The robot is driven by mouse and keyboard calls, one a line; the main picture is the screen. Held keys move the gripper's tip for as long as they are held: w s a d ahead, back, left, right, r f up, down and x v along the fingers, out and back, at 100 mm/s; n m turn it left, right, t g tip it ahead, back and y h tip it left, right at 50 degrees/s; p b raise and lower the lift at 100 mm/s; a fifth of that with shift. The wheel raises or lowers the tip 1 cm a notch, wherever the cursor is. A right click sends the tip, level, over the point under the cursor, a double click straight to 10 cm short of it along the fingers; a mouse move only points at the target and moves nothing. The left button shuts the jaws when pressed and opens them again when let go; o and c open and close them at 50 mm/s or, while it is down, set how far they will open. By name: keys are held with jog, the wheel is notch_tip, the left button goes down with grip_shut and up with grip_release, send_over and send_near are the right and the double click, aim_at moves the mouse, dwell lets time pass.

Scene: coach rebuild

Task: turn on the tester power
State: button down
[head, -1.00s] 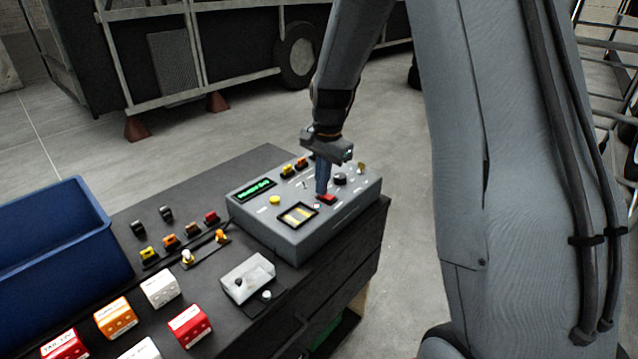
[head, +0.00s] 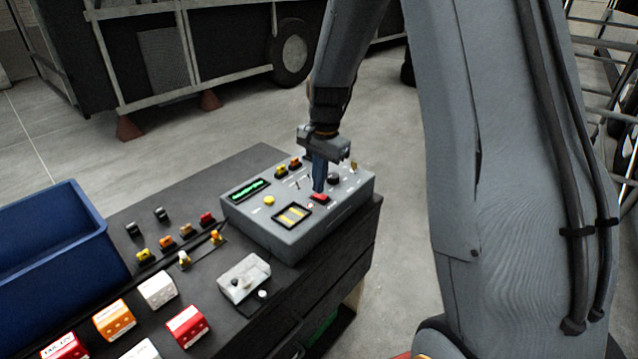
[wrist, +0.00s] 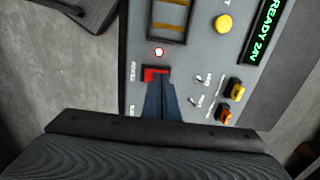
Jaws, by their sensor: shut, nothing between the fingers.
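The tester (head: 300,232) is a grey box on the right end of the dark bench. Its green display (head: 249,189) is lit and reads "READY 24V" in the wrist view (wrist: 262,30). A red power switch (head: 320,198) sits near its front right, and a small red lamp (wrist: 158,51) glows beside the switch (wrist: 153,73) in the wrist view. My gripper (head: 319,188) points down with its blue fingers closed and empty. The fingertips (wrist: 158,82) are at the switch and hide part of it. I cannot tell whether they press on it.
A yellow button (head: 269,201), a black knob (head: 334,179) and small toggles (wrist: 197,78) are close to the fingers. A blue bin (head: 60,240), connectors and a small grey box (head: 244,278) occupy the bench to the left. Open floor lies to the right.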

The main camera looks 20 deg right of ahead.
aim_at(314, 194)
notch_tip(314, 194, up, 13)
jog(key=w+a+b, duration=0.1)
jog(key=shift+w, duration=0.25)
dwell(0.4)
jog(key=s+a+f+n+b, duration=0.1)
jog(key=s+f+n, duration=0.4)
jog(key=s, duration=0.6)
jog(key=s+a+f+n+b, duration=0.1)
jog(key=s+f+n, duration=0.5)
jog(key=s, duration=0.6)
jog(key=shift+f+n+t+h, duration=0.3)
jog(key=shift+f, duration=0.6)
